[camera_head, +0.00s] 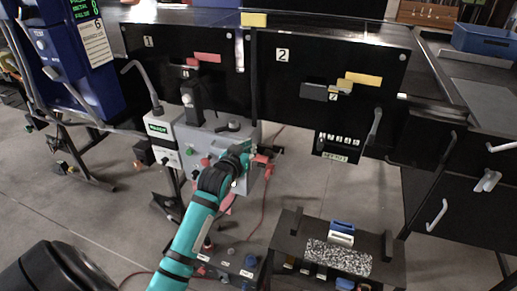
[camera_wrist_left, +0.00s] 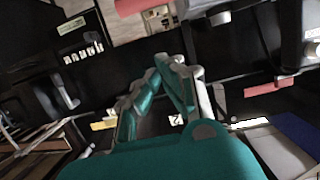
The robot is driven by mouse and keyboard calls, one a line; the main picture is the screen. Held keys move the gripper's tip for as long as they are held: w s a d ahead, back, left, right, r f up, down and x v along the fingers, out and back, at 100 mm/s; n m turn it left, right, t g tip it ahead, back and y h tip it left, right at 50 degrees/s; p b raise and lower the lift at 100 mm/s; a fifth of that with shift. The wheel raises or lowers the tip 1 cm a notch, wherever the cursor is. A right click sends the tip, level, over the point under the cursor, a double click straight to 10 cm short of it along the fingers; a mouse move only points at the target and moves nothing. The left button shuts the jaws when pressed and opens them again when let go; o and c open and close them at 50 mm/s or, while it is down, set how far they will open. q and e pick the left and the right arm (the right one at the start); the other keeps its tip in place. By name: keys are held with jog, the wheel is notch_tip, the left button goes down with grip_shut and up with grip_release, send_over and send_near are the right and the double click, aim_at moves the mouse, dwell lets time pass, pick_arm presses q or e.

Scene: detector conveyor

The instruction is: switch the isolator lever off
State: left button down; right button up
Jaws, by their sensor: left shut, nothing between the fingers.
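A grey control box (camera_head: 200,144) with a green-lit label and coloured buttons stands below panel 1. A red part with a dark end (camera_head: 264,160) sticks out at the box's right side; it looks like the isolator lever, but its position is unclear. My left gripper (camera_head: 247,152) is in front of the box's right part, close beside the red part and hiding some of the box. I cannot tell whether they touch. In the left wrist view, the left gripper's fingers (camera_wrist_left: 172,62) are drawn together with nothing held. My right gripper is out of view.
Black panel 2 (camera_head: 290,85) has a counter and a dark handle (camera_head: 374,126) on its right. A dark bench unit (camera_head: 290,225) stands at the lower right. A red cable (camera_head: 264,205) hangs below the box. The floor left of my arm is mostly open.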

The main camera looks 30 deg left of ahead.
pick_arm(q)
jog(key=p, duration=0.2)
send_over(257, 156)
jog(key=w, duration=0.2)
notch_tip(257, 156, down, 2)
jog(key=f, duration=0.1)
jog(key=s+f+p, duration=0.1)
jog(key=f, duration=0.1)
jog(key=shift+a, duration=0.1)
jog(key=shift+s+f+p, duration=0.3)
jog(key=shift+s, duration=0.1)
jog(key=shift+f, duration=0.1)
jog(key=shift+f, duration=0.1)
